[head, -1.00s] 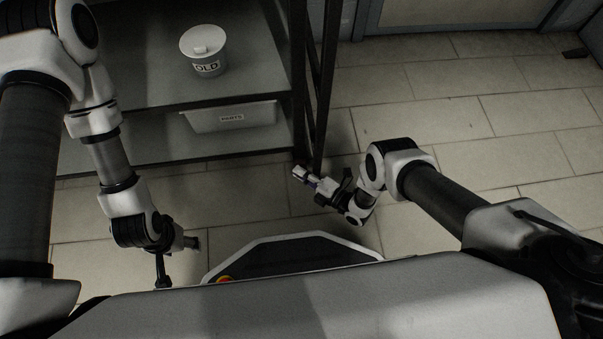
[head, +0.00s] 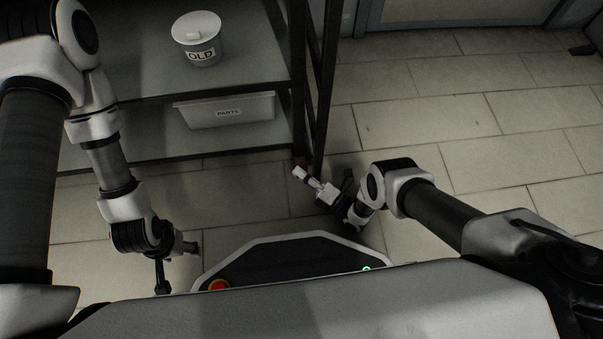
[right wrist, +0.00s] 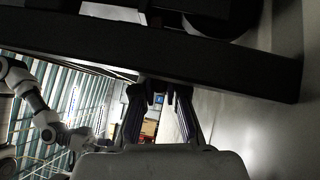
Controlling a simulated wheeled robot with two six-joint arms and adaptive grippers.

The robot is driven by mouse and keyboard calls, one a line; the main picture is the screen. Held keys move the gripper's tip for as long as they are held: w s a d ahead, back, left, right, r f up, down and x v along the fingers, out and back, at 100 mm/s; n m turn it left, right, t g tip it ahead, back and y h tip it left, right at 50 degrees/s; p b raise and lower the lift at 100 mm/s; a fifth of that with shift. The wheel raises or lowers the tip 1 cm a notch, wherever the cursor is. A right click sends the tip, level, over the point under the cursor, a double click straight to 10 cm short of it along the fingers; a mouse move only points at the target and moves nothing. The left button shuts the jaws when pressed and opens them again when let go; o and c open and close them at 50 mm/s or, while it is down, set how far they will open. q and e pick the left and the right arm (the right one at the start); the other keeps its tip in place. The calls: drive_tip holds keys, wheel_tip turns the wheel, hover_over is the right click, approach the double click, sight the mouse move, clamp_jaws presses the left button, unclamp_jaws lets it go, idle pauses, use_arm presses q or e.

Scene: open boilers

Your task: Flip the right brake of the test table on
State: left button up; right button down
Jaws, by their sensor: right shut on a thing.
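The test table (head: 130,90) is the dark shelved frame at the upper left in the head view. Its near right leg (head: 299,90) runs down to the floor. My right gripper (head: 302,174) is low at the foot of this leg. In the right wrist view its two dark fingers (right wrist: 165,98) reach up under a dark bar (right wrist: 150,57) and close around a small dark part, seemingly the right brake; the bar hides much of the tips. Whether the brake is flipped cannot be seen. My left gripper (head: 188,248) hangs at the lower left, away from the table; its fingers are unclear.
A bucket marked OLD (head: 200,54) stands on the upper shelf and a white PARTS bin (head: 225,111) on the lower one. Tiled floor (head: 440,110) is open to the right. In the right wrist view a dark rounded part (right wrist: 225,12) sits above the bar.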

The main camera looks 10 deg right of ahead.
drive_tip(key=c, duration=1.2)
unclamp_jaws()
drive_tip(key=shift+r, duration=0.1)
